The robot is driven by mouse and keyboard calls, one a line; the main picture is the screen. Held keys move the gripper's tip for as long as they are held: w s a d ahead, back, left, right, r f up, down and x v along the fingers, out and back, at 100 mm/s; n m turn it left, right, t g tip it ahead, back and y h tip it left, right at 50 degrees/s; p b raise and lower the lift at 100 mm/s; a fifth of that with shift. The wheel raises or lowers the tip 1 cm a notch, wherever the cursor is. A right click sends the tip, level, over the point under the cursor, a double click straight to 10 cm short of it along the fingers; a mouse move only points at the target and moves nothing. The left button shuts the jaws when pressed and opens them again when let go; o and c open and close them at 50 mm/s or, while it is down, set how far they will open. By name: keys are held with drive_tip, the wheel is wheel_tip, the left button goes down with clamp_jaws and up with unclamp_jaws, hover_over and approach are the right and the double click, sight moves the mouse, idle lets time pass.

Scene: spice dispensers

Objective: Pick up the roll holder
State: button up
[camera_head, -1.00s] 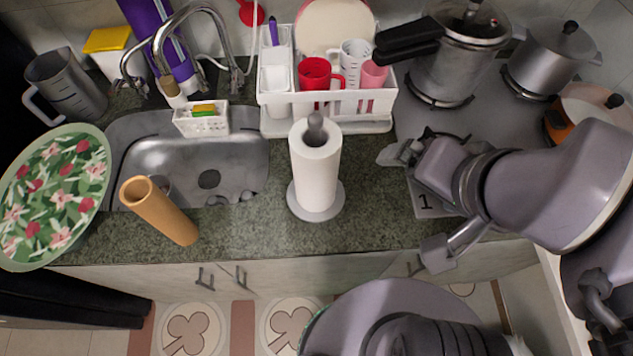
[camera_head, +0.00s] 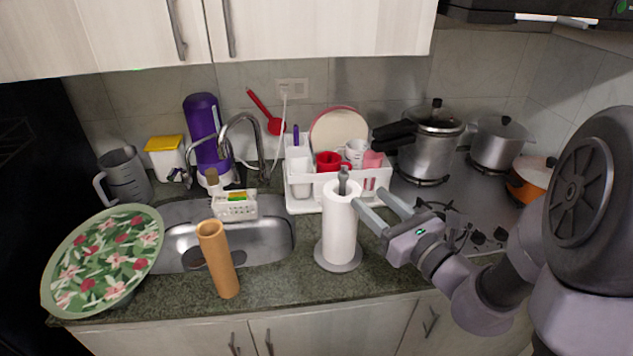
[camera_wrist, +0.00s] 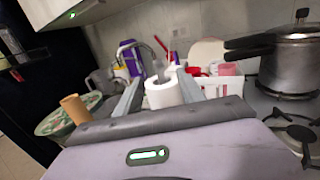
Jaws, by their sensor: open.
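The roll holder (camera_head: 339,259) is a grey round base with a grey post knob on top. It stands upright on the counter with a white paper roll (camera_head: 340,225) around its post. My gripper (camera_head: 369,207) is open and empty, close to the right of the roll's upper part. Its two fingers point left toward the roll and its knob. In the wrist view the roll's top (camera_wrist: 162,92) shows between the two fingers, ahead of them. The holder's base is hidden there. I cannot tell whether a finger touches the roll.
A white dish rack (camera_head: 303,205) with cups stands behind the roll. A brown cylinder (camera_head: 218,260) stands to the left, before the sink (camera_head: 180,252). A floral plate (camera_head: 105,258) is at far left. Pots and a pressure cooker (camera_head: 428,150) stand on the stove at right.

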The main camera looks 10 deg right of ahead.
sight(335, 182)
drive_tip(key=x, duration=1.3)
drive_tip(key=shift+w+a+f, duration=0.15)
drive_tip(key=shift+a+f, duration=0.05)
drive_tip(key=shift+f, duration=0.1)
drive_tip(key=shift+c, duration=0.5)
drive_tip(key=shift+r, duration=0.1)
clamp_jaws()
